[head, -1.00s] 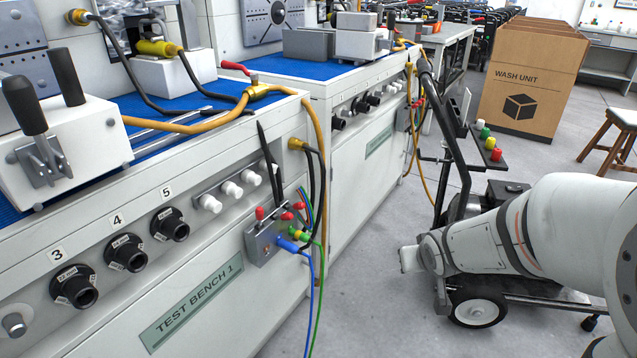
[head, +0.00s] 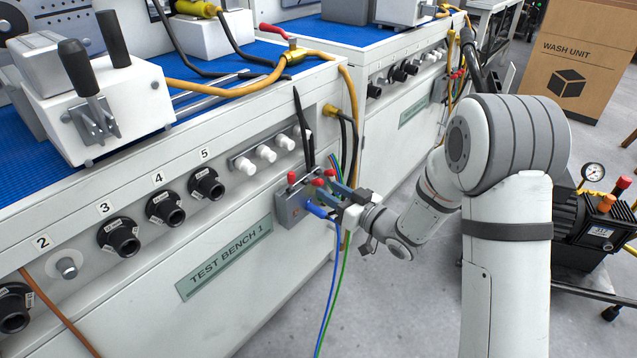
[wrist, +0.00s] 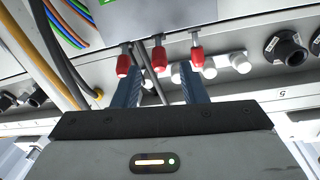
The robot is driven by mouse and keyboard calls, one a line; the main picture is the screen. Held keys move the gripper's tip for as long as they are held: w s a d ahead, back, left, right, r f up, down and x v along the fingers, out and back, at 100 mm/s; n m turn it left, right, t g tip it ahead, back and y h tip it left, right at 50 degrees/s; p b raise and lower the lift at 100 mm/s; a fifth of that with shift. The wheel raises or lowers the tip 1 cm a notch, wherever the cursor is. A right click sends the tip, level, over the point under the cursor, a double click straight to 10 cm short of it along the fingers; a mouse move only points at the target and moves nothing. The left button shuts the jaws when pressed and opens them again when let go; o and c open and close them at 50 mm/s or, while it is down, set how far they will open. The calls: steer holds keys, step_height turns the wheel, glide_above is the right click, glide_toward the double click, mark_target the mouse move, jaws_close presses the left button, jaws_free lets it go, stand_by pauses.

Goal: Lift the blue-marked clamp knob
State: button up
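A grey terminal block (head: 291,210) on the front of Test Bench 1 carries three red knobs (head: 292,177) on top. The red knobs show larger in the wrist view, where the middle one (wrist: 158,59) lies ahead between my fingers. My gripper (head: 329,186) has blue fingers, spread open at the block. In the wrist view the fingers (wrist: 161,76) are apart with nothing clamped. Contact with a knob cannot be told. I see no blue mark on any knob. My fingers partly hide the block's right side.
Blue and green cables (head: 334,270) hang below the block. A yellow hose (head: 352,120) and black cables run close beside it. White knobs (head: 265,154) and black ports (head: 165,208) line the bench front to the left.

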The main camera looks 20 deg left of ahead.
mark_target(317, 182)
steer(key=b+x, duration=0.1)
steer(key=x, duration=0.4)
steer(key=shift+w+a, duration=0.2)
steer(key=shift+a, duration=0.05)
steer(key=shift+c, duration=0.6)
jaws_close()
